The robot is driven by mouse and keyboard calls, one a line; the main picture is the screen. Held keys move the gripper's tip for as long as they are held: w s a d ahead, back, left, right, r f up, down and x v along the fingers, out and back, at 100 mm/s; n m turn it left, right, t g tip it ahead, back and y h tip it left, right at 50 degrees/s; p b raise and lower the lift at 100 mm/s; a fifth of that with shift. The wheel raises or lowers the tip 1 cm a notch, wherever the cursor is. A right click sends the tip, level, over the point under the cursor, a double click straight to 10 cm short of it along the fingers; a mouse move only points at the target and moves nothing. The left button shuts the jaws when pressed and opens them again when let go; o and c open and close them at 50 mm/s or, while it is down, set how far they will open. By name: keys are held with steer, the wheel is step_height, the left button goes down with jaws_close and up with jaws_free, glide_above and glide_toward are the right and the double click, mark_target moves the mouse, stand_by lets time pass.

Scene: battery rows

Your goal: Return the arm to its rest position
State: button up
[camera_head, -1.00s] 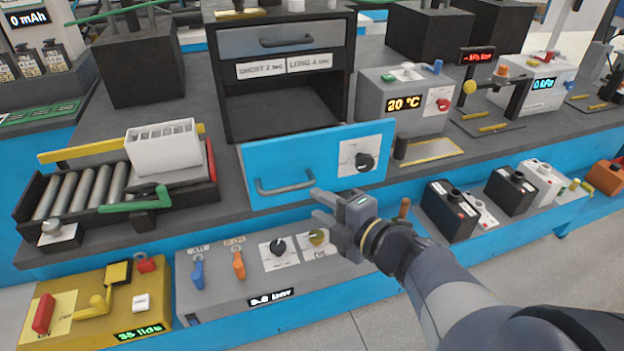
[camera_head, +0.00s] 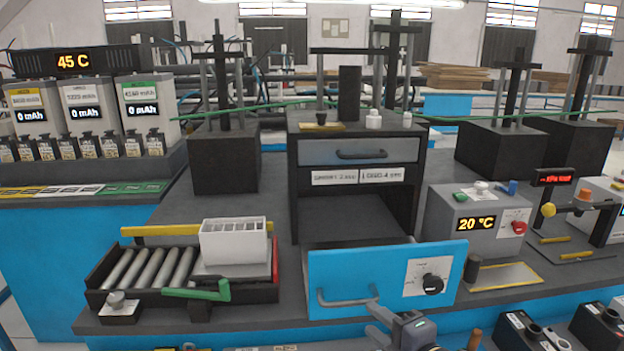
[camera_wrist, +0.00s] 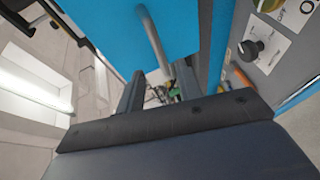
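My gripper (camera_head: 374,328) is at the bottom edge of the head view, with its lower part and most of my arm cut off. It is close to the right end of the grey handle (camera_head: 348,302) of the blue drawer front (camera_head: 385,272). In the wrist view my gripper (camera_wrist: 160,88) has its two dark fingers apart, with nothing held between them. The drawer handle (camera_wrist: 152,38) shows just beyond the fingers; I cannot tell whether they touch it. The blue drawer stands pulled out from the black cabinet (camera_head: 298,190).
A roller conveyor (camera_head: 150,268) with a white cell box (camera_head: 234,243) and green lever stands left of the drawer. A grey unit reading 20 °C (camera_head: 450,222) is to the right. Black battery boxes (camera_head: 525,330) sit lower right. Grey bench top shows between these.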

mark_target(354, 304)
steer(key=b+x, duration=0.1)
steer(key=x, duration=0.6)
steer(key=shift+w+a+f+b, duration=0.1)
steer(key=shift+w+a+b, duration=0.25)
steer(key=shift+w, duration=0.15)
